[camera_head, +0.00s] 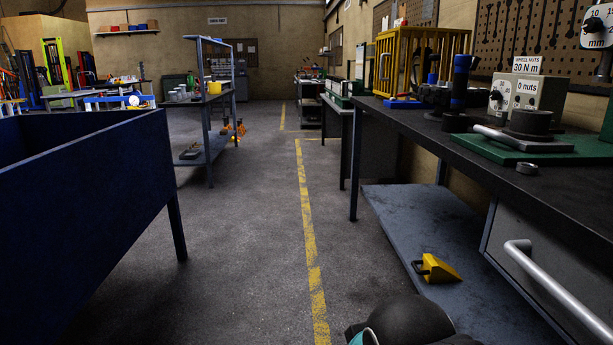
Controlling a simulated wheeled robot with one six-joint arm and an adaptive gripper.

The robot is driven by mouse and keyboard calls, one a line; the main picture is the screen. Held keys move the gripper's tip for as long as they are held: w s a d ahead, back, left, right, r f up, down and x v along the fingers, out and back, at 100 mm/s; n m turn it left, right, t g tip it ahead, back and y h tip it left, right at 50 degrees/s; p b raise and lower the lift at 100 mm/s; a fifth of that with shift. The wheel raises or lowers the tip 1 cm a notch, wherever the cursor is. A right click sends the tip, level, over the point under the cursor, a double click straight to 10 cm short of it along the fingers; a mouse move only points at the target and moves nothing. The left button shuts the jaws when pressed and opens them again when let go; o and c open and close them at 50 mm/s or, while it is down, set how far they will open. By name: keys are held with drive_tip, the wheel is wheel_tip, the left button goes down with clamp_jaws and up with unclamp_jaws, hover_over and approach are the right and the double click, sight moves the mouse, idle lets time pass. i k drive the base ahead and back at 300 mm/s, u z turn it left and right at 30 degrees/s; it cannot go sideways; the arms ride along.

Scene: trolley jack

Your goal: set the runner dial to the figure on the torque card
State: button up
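The torque card (527,66) stands above the bench on the right and reads "WHEEL NUTS 30 N m". Below it is a light grey box (542,97) with a "0 nuts" readout. A dark dial knob (495,96) sits on a pale plate at the box's left; its small marks and setting are too small to read. I take this for the runner dial, but no label confirms it. Another dial (597,28), marked 10, 15 and mm, is at the top right. A rounded dark part of my arm shows at the bottom; my gripper is not in view.
The dark workbench (565,182) bears a blue-and-black upright tool (460,82), a green board (530,150) with a round black piece, a metal ring (526,168) and a yellow cage (420,60). A yellow wedge (437,268) lies on the lower shelf. The middle floor is clear.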

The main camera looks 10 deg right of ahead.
sight(496, 95)
drive_tip(key=i, duration=4.45)
drive_tip(key=z, duration=3.8)
